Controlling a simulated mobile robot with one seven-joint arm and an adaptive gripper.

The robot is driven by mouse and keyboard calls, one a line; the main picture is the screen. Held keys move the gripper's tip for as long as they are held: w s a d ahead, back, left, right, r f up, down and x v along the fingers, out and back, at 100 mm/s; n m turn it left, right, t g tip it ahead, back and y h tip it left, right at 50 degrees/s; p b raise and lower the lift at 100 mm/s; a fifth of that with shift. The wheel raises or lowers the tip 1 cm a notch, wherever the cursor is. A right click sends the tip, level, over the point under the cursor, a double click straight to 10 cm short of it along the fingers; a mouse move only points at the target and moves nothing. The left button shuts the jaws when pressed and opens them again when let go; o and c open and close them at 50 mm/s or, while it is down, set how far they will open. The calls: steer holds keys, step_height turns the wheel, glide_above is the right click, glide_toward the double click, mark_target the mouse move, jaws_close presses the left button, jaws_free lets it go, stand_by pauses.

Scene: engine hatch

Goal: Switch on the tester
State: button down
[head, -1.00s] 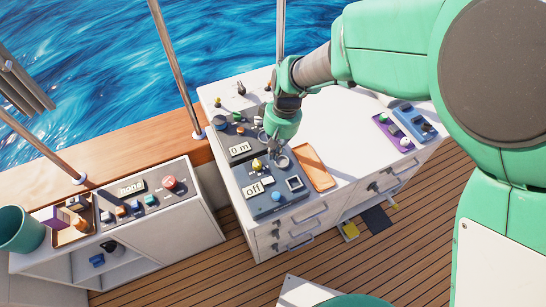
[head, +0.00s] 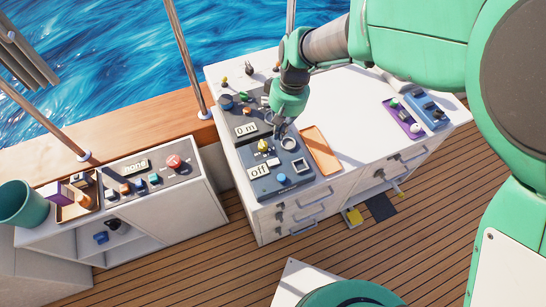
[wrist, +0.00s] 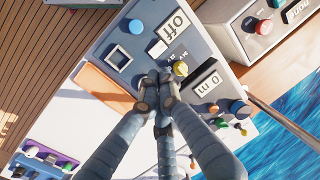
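The dark blue-grey panel (head: 270,187) with an "off" display (head: 259,172) stands at the front left of the white cabinet and appears to be the tester. It carries a blue button (head: 283,179), a square white-framed part (head: 301,166) and a yellow knob (head: 263,146). In the wrist view the "off" display (wrist: 174,25), blue button (wrist: 135,26), square frame (wrist: 118,57) and yellow knob (wrist: 180,69) are clear. My gripper (wrist: 157,79) is shut, with its fingertips together and empty, beside the yellow knob. Its fingers hide part of the panel. Contact cannot be told.
A panel with a "0 m" display (head: 245,129) adjoins behind. An orange tray (head: 321,150) lies to the right. A lower left cabinet holds a "none" display (head: 135,166) and red button (head: 174,161). The white top (head: 345,105) right of the arm is largely clear.

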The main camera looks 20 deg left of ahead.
mark_target(271, 162)
steer(key=shift+f, duration=0.1)
steer(key=f, duration=0.4)
steer(key=s+a+f+b, duration=0.1)
steer(key=f, duration=0.8)
steer(key=shift+s+a+f+b, duration=0.25)
steer(key=shift+a+f+b, duration=0.05)
